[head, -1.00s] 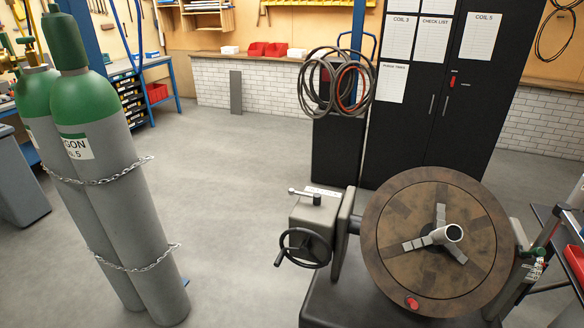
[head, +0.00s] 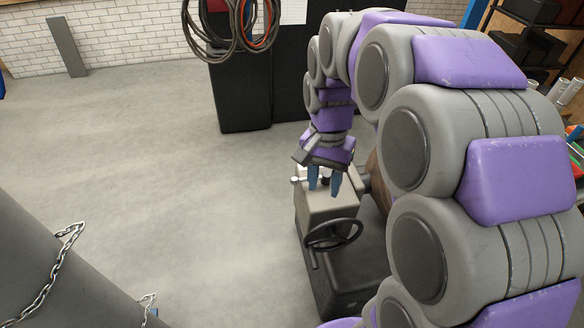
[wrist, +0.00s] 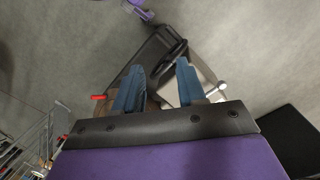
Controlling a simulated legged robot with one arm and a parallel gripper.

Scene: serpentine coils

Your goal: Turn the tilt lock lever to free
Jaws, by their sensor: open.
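The tilt lock lever (head: 294,180) sits on top of the grey gearbox (head: 312,214). Its pale ball end sticks out at the left, and the rest is mostly hidden behind my fingers. In the wrist view the ball end (wrist: 222,87) shows just right of the right finger. My gripper (head: 324,186) points down over the gearbox top with its two blue fingers apart. In the wrist view the gripper (wrist: 160,68) has a clear gap between the fingers. I cannot tell whether a finger touches the lever.
A black handwheel (head: 333,234) is on the gearbox's near face. The brown round plate (head: 376,180) is mostly hidden behind my arm. A chained gas cylinder (head: 40,260) fills the lower left. A black cabinet with hanging coils (head: 238,35) stands behind.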

